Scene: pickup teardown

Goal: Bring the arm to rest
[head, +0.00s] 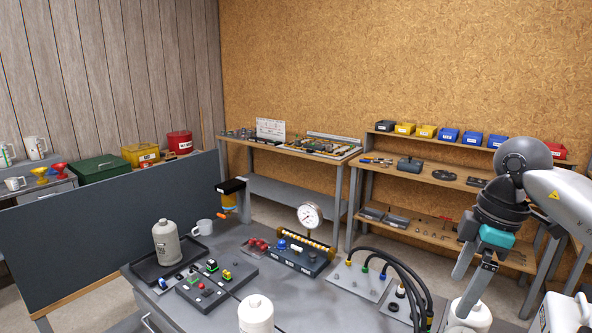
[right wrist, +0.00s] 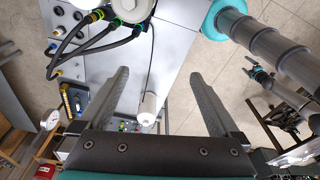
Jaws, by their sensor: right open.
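My right arm comes in from the right edge of the head view. Its right gripper (head: 467,284) points down over the right part of the grey bench (head: 310,315). The two fingers are apart, with nothing held between them. In the right wrist view the right gripper (right wrist: 160,75) also shows spread fingers and an empty gap. A small white bottle-like thing shows through that gap, well beyond the fingers. My left gripper is not in view.
Black hoses (head: 405,270) arch left of the right gripper. A white rounded thing (head: 472,316) stands just below it. Shelves with bins (head: 450,135) stand behind.

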